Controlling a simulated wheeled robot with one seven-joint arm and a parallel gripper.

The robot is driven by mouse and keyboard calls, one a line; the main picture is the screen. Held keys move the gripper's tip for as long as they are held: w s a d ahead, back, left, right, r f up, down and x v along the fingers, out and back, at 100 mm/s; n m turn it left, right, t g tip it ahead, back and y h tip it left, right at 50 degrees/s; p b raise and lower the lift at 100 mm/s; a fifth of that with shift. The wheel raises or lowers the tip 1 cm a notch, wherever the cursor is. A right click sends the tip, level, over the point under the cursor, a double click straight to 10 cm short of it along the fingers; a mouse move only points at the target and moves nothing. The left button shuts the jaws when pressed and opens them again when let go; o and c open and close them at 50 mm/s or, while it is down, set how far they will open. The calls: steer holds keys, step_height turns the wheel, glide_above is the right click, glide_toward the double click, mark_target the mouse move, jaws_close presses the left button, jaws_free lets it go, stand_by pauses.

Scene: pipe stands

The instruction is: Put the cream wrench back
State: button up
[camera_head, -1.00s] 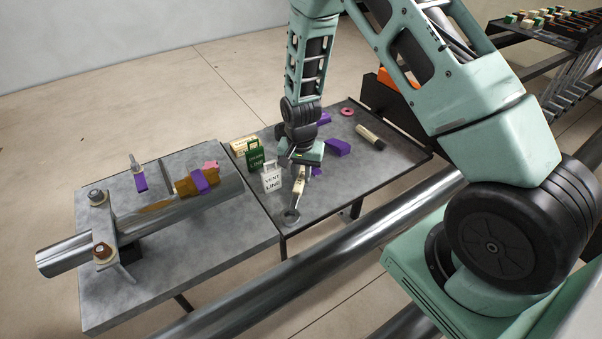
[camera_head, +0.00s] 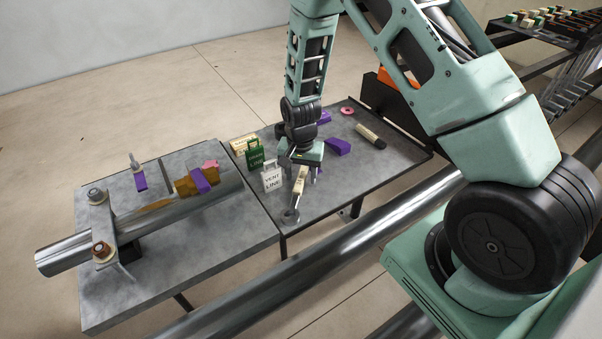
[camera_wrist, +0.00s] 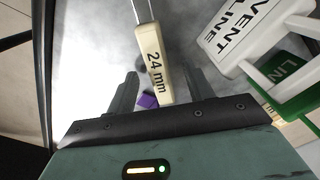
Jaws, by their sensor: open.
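The cream wrench (camera_head: 301,180) lies on the grey side table (camera_head: 345,185), its metal ring end (camera_head: 290,216) toward the table's front edge. In the wrist view its cream handle (camera_wrist: 154,62) reads "24 mm" and lies between my gripper's two fingers. My gripper (camera_head: 304,175) points down over the handle; in the wrist view the fingers (camera_wrist: 162,85) are apart, with a gap to the handle on both sides. Whether the fingertips reach handle height is hard to tell.
A white "VENT LINE" tag (camera_head: 271,178) and a green tag (camera_head: 254,153) stand close left of my gripper. Purple blocks (camera_head: 338,147), a dark-ended cylinder (camera_head: 370,136) and a pink ring (camera_head: 347,111) lie further back. A wrench rack (camera_head: 572,90) stands at the far right.

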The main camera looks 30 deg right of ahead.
steer(key=shift+r, duration=0.15)
steer(key=shift+r+p, duration=2.6)
steer(key=shift+r, duration=0.8)
steer(key=s+r+n+t, duration=0.1)
steer(key=s+r+n, duration=0.5)
steer(key=r, duration=0.5)
steer(key=s+r+n+t, duration=0.2)
steer(key=s+r+n, duration=0.1)
steer(key=s+r, duration=0.6)
steer(key=s+a+f+n+g+b, duration=0.1)
steer(key=s+a+n, duration=0.3)
steer(key=a, duration=0.5)
steer(key=s+a+n+g+b, duration=0.2)
steer(key=s+a+n+b, duration=0.1)
steer(key=s+a, duration=0.5)
steer(key=shift+a+f+n+y+b, duration=0.4)
steer(key=shift+a+b, duration=0.1)
steer(key=shift+a, duration=0.4)
